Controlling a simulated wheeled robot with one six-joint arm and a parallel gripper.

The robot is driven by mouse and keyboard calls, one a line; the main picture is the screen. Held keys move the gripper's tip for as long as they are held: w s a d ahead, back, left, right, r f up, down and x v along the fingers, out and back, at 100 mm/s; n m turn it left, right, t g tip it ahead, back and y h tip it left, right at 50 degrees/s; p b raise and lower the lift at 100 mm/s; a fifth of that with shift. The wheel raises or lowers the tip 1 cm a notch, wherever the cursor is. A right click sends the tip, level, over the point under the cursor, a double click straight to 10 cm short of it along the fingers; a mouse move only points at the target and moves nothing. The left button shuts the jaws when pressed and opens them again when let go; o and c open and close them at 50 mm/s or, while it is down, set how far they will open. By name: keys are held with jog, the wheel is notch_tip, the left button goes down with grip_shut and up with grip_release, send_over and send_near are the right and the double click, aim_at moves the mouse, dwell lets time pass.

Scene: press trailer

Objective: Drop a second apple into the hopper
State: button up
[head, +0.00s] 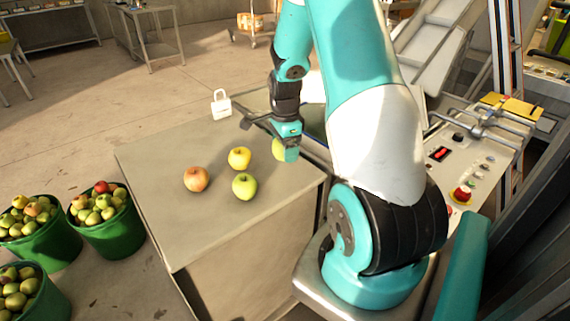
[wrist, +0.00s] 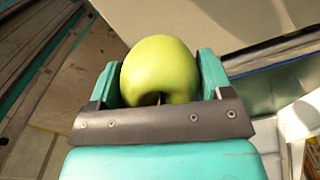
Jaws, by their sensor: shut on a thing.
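My gripper (wrist: 160,85) is shut on a green apple (wrist: 160,68), which sits between the two teal fingers in the wrist view. In the head view the held apple (head: 278,149) shows partly beside the gripper, above the table's far right part. Three more apples stand on the table: a reddish-orange one (head: 196,179), a yellow one (head: 239,158) and a yellow-green one (head: 244,186). I cannot make out the hopper for certain; my arm covers part of the machine at the right.
The table (head: 150,170) has bare room at its left. Green buckets of apples (head: 110,236) stand on the floor at the left. A white padlock-shaped thing (head: 221,106) is at the table's far edge. A control panel with a red button (head: 463,193) is at the right.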

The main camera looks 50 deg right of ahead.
notch_tip(320, 180, up, 13)
jog(key=shift+f, duration=0.2)
